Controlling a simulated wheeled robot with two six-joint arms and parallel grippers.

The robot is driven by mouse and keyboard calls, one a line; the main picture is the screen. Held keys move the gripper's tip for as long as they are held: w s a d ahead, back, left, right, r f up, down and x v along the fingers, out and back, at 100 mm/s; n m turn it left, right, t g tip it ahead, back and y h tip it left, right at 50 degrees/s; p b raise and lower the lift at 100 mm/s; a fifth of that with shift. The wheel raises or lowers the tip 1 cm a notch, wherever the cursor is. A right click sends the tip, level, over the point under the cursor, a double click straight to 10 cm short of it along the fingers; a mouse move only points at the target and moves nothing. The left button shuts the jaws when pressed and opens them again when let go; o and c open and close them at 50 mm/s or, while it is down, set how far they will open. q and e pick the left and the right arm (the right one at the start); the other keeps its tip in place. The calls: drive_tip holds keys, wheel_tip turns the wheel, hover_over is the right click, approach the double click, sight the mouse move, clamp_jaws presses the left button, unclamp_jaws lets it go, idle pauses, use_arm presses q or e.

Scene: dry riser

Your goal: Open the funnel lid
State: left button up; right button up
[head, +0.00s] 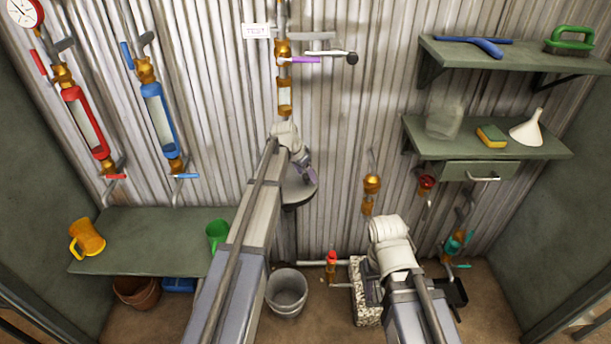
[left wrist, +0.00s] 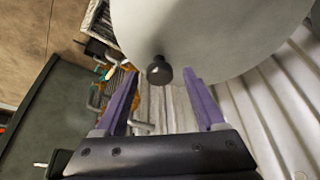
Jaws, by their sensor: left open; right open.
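The funnel lid is a grey round disc, partly hidden behind my left arm in the head view (head: 301,194). In the left wrist view the lid (left wrist: 215,35) fills the top, with a short black knob (left wrist: 159,70) at its near edge. My left gripper (head: 306,168) is over the lid in the head view. In the left wrist view its purple fingers (left wrist: 161,74) are open, one on each side of the knob, with gaps to both sides. Contact with the lid cannot be told. My right arm reaches in low at the right, and its gripper fingers are hidden.
A pipe with a purple-handled valve (head: 300,60) runs down the corrugated wall above my left gripper. A grey bucket (head: 287,291) stands on the floor below. A green bench (head: 150,240) is at the left. Shelves (head: 540,147) at the right hold a white funnel (head: 527,128).

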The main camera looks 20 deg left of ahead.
use_arm(q)
clamp_jaws()
idle(0.4)
idle(0.9)
